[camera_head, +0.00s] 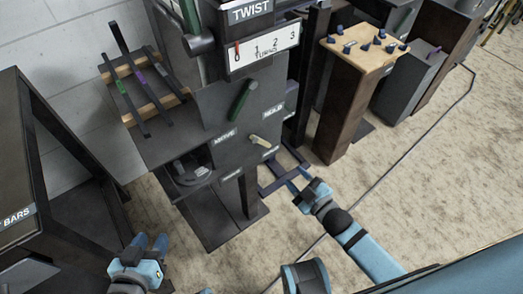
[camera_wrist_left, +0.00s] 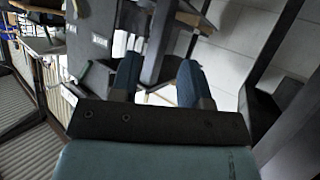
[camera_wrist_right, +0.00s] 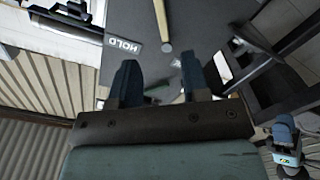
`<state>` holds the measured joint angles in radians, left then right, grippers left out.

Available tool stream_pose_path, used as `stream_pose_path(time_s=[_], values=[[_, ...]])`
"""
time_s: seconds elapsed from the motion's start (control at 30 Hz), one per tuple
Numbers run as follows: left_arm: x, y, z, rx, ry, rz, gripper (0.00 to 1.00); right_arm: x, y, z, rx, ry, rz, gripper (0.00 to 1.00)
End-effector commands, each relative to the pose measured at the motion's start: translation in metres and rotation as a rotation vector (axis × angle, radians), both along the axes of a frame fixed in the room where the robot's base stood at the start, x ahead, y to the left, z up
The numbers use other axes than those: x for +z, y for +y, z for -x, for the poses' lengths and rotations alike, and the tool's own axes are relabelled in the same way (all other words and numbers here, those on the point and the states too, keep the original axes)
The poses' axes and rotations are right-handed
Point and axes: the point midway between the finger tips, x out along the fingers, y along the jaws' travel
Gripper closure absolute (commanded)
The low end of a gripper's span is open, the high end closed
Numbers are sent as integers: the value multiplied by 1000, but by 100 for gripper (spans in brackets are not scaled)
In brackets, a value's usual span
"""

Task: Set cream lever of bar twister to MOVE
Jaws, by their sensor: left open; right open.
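The bar twister (camera_head: 205,120) is a dark machine with a TWIST sign and a 0 to 3 turns scale. Its cream lever (camera_head: 265,141) sits low on the front face and points right and slightly down. A MOVE label (camera_head: 225,136) is to its left and a HOLD label (camera_head: 273,112) above; smaller labels below are hard to read. The cream lever also shows in the right wrist view (camera_wrist_right: 162,25), beside a HOLD label. My right gripper (camera_head: 300,190) is open and empty, below and right of the lever. My left gripper (camera_head: 151,243) is open and empty, lower left, apart from the machine.
A green lever (camera_head: 243,99) is just above the cream one. A rack with bars (camera_head: 137,85) is at the machine's left. A dark BARS stand (camera_head: 45,190) is at far left. A pedestal with a wooden top (camera_head: 345,85) stands right. The floor at right is mostly clear.

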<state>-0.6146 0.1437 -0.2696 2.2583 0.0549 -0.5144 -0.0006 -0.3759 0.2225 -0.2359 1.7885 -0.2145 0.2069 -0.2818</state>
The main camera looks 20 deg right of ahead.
Motion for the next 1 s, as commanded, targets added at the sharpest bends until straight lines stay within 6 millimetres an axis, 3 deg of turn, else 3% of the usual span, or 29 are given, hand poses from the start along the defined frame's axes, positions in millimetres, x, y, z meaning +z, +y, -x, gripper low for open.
stream_pose_path(time_s=[0.23, 0.7, 1.0], values=[[2, -3, -2, -4, -22, 12, 57, -3, 5, -15, 4, -11, 5, 57], [31, -19, -17, -26, -174, 94, 57, -4, 37, -103, 2, -9, 3, 57], [46, -25, -21, -36, -231, 130, 57, -3, 47, -129, 3, -7, 4, 57]])
